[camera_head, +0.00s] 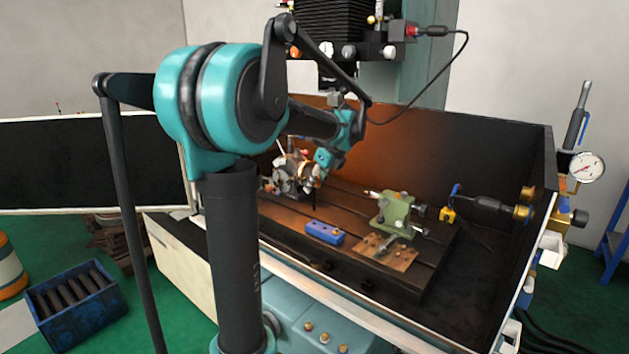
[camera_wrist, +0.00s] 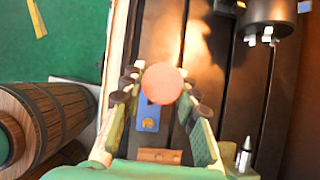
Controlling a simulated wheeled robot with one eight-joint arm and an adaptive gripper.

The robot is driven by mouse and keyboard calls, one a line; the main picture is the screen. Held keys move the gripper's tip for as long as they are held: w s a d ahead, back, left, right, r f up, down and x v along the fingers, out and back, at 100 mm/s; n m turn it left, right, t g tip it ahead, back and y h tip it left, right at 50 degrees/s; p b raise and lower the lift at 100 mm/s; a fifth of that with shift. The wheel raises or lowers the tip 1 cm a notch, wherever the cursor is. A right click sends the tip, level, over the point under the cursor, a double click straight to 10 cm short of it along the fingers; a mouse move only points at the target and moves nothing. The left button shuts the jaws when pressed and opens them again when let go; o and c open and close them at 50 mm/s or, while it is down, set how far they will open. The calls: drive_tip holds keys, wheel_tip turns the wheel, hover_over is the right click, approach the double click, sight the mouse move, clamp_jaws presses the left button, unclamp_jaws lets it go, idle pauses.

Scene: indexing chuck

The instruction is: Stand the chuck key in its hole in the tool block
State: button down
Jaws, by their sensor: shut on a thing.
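My gripper (camera_wrist: 163,96) is shut on the chuck key (camera_wrist: 163,86), which shows in the wrist view as a round red end between the fingertips. The rest of the key is hidden behind that end. In the head view my gripper (camera_head: 318,170) is in front of the indexing chuck (camera_head: 290,172), above the machine table, with a dark slim part hanging below it. The blue tool block (camera_head: 324,233) lies on the table to the lower right of my gripper. In the wrist view the block (camera_wrist: 149,122) is partly hidden by the red end and fingers; its holes are hard to make out.
A green tailstock (camera_head: 393,213) stands right of the block, behind a wooden board (camera_head: 386,253). In the wrist view the chuck (camera_wrist: 266,18) is at upper right and the tailstock's silver point (camera_wrist: 245,152) at lower right. Dark tray walls surround the table.

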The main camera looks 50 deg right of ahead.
drive_tip(key=shift+f, duration=2.1)
drive_tip(key=shift+f, duration=1.5)
drive_tip(key=c, duration=1)
unclamp_jaws()
drive_tip(key=shift+c, duration=0.2)
drive_tip(key=v, duration=1.2)
drive_tip(key=shift+a, duration=0.1)
